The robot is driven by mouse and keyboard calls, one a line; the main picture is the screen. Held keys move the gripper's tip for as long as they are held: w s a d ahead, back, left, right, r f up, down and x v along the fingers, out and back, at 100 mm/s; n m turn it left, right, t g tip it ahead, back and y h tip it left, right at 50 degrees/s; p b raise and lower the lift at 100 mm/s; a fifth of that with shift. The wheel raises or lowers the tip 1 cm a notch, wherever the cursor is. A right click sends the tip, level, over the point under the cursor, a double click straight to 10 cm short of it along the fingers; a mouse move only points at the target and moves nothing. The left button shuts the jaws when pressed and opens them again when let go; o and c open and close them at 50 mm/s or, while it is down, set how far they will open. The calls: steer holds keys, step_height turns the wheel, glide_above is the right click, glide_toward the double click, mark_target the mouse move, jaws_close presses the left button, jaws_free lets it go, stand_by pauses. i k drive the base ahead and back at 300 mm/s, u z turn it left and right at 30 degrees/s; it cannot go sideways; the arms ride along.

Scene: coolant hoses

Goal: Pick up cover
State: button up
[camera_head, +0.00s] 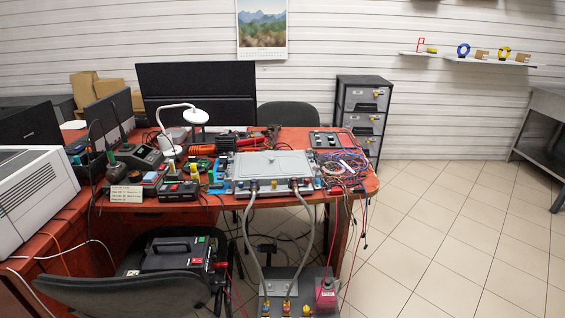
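A flat light-grey plate with a small dark knob, which looks like the cover (285,168), lies on top of a low unit (229,188) near the front of the red table. The unit has blue parts at its corners and sides. Two grey hoses (247,237) run from fittings on the unit's front edge down to a grey box (295,281) with coloured fittings below the table. My gripper is not in view.
Coloured cables (340,170) lie tangled right of the unit and hang over the table edge. A white lamp (195,116), soldering gear (139,157) and a small label card (126,193) stand to the left. A chair (130,292) is in front. The tiled floor (450,230) at right is clear.

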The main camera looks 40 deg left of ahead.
mark_target(277, 165)
steer(key=i, duration=2.15)
steer(key=u, duration=0.6)
steer(key=i, duration=1.2)
steer(key=u, duration=1.95)
steer(key=i, duration=0.7)
steer(key=u, duration=0.65)
